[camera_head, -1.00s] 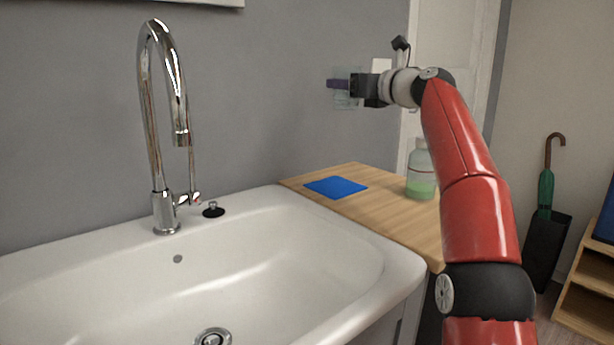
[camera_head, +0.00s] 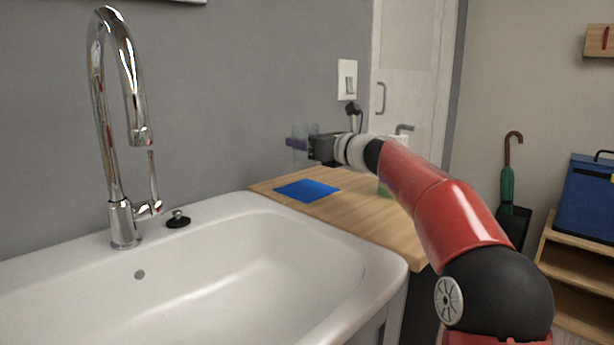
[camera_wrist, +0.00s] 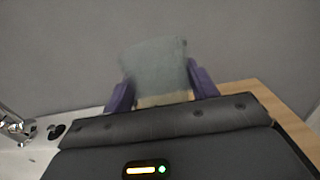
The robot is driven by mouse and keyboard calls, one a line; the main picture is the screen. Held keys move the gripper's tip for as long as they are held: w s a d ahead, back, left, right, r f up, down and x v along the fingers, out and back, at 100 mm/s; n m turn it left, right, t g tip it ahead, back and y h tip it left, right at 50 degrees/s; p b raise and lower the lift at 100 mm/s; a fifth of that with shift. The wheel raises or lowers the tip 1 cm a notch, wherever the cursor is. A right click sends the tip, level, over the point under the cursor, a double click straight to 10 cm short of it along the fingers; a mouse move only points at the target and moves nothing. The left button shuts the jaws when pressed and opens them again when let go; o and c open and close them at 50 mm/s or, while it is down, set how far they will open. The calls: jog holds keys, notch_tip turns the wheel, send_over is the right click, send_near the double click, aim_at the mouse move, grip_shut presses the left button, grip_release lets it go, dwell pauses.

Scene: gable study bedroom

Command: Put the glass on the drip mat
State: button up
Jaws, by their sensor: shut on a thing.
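My gripper (camera_head: 297,144) is shut on a clear glass (camera_head: 300,132) and holds it in the air above the wooden counter, near the grey wall. In the wrist view the glass (camera_wrist: 157,68) stands between the two purple fingers and looks slightly tilted in the picture. The blue drip mat (camera_head: 307,190) lies flat and empty on the counter, below the glass in the head view. The mat cannot be made out in the wrist view.
A white sink (camera_head: 250,255) with a chrome tap (camera_head: 122,130) and a black plug (camera_head: 178,220) is at left. On the wooden counter (camera_head: 345,212), a bottle with green liquid (camera_head: 384,190) is mostly hidden behind my arm. The rest of the counter around the mat looks clear.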

notch_tip(320, 180, down, 7)
jog(key=shift+r+b, duration=0.2)
jog(key=shift+b, duration=0.75)
jog(key=o, duration=1.1)
jog(key=shift+o, duration=0.3)
jog(key=b+v, duration=0.1)
jog(key=v, duration=1.1)
jog(key=shift+b, duration=0.4)
